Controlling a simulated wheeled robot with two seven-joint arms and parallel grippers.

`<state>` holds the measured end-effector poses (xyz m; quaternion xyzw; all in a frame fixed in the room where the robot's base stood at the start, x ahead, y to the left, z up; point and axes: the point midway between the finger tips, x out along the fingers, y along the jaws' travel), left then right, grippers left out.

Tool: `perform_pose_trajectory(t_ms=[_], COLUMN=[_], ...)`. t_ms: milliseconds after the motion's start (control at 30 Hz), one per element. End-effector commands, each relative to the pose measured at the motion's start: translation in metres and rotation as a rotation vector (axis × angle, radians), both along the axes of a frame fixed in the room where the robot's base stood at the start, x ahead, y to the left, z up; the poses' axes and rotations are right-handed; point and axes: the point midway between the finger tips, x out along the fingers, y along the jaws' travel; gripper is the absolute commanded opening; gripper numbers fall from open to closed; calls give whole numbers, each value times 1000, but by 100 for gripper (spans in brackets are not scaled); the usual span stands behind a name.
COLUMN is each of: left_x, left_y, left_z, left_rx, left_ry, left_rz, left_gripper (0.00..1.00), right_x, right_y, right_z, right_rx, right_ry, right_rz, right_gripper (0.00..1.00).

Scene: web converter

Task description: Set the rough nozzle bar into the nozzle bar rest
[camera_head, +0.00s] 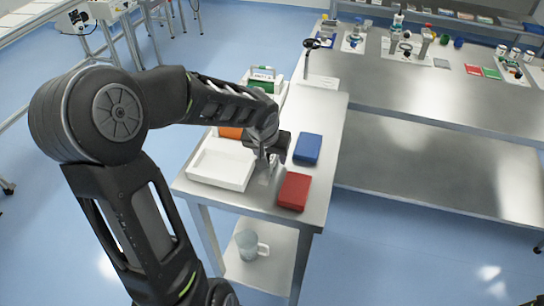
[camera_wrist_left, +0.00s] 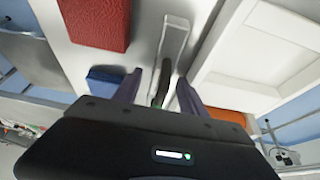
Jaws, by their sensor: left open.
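My left gripper (camera_head: 268,160) is over the small steel table, between the white tray and the coloured blocks. In the left wrist view its two fingers (camera_wrist_left: 160,90) are apart. A dark, narrow bar (camera_wrist_left: 163,88), which may be the rough nozzle bar, shows between them, with visible gaps on both sides. A pale, narrow, channel-like piece (camera_wrist_left: 174,38), which may be the nozzle bar rest, lies beyond the fingertips, in line with the bar. I cannot tell whether the bar touches it. In the head view my gripper mostly hides both. My right gripper is not in view.
A white tray (camera_head: 221,166) stands left of the gripper. A red block (camera_head: 294,191) and a blue block (camera_head: 307,149) lie to the right. An orange block (camera_head: 231,132) is behind the tray. A clear jug (camera_head: 248,244) stands on the lower shelf. A long steel bench (camera_head: 430,85) is behind.

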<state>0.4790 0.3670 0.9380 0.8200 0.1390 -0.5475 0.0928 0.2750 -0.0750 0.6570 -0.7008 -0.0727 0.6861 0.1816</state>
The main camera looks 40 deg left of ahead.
Motion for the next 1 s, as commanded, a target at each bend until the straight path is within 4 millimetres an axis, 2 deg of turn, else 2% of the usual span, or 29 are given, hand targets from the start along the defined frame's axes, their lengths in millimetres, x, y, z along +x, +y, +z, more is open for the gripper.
perform_pose_trajectory(t_ms=[367, 900, 1000], left_x=[0, 0, 0], left_y=[0, 0, 0], left_z=[0, 0, 0], left_rx=[0, 0, 0], left_ry=[0, 0, 0], left_rz=[0, 0, 0], left_gripper=[49, 5, 0], right_x=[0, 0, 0], right_y=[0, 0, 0], right_z=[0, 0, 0], right_rx=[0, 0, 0], right_ry=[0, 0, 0], right_rz=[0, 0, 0], right_gripper=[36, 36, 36])
